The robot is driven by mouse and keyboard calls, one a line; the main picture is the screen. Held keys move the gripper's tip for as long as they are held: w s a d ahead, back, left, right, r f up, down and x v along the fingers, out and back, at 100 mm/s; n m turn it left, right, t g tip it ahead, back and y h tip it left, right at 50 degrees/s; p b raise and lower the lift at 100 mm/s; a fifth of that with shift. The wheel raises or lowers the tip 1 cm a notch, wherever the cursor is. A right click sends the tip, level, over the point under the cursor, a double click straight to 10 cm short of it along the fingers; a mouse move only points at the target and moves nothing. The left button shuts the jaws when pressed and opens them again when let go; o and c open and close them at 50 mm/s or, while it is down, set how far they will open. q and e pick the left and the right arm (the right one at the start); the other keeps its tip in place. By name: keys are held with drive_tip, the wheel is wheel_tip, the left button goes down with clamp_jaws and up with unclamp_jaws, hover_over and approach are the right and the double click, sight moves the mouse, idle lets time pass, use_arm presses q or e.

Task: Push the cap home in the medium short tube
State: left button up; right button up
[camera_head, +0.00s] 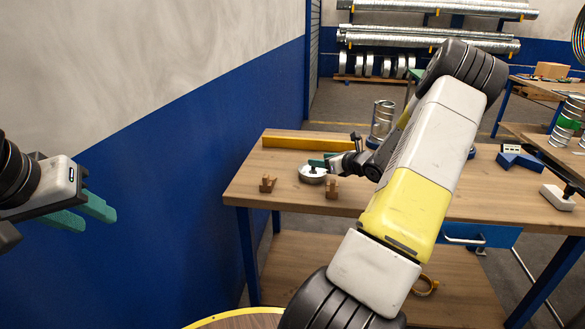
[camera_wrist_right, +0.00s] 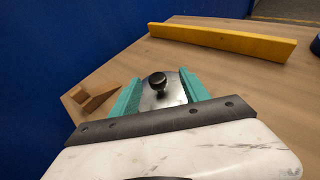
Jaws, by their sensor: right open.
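A round silver cap (camera_head: 312,176) with a black knob is on the workbench near its left end. In the right wrist view the cap (camera_wrist_right: 168,97) lies between my right gripper's teal fingers, its knob facing up. My right gripper (camera_head: 322,163) is open at the cap; whether a finger touches it cannot be told. A short ribbed silver tube (camera_head: 382,119) stands upright farther back, partly hidden by my right arm. Whether it is the medium short tube is unclear, as is what lies under the cap. My left gripper (camera_head: 98,214) is open and empty, away from the bench.
Wooden blocks (camera_head: 267,184) (camera_head: 332,188) stand on either side of the cap. A yellow bar (camera_head: 308,143) lies along the bench's back edge. A blue holder (camera_head: 520,158) and a white-based tool (camera_head: 557,197) are at the right. A blue wall (camera_head: 160,200) borders the left.

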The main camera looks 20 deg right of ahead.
sight(313, 169)
drive_tip(key=x, duration=0.4)
drive_tip(key=shift+a+f, duration=0.25)
drive_tip(key=shift+c, duration=0.4)
clamp_jaws()
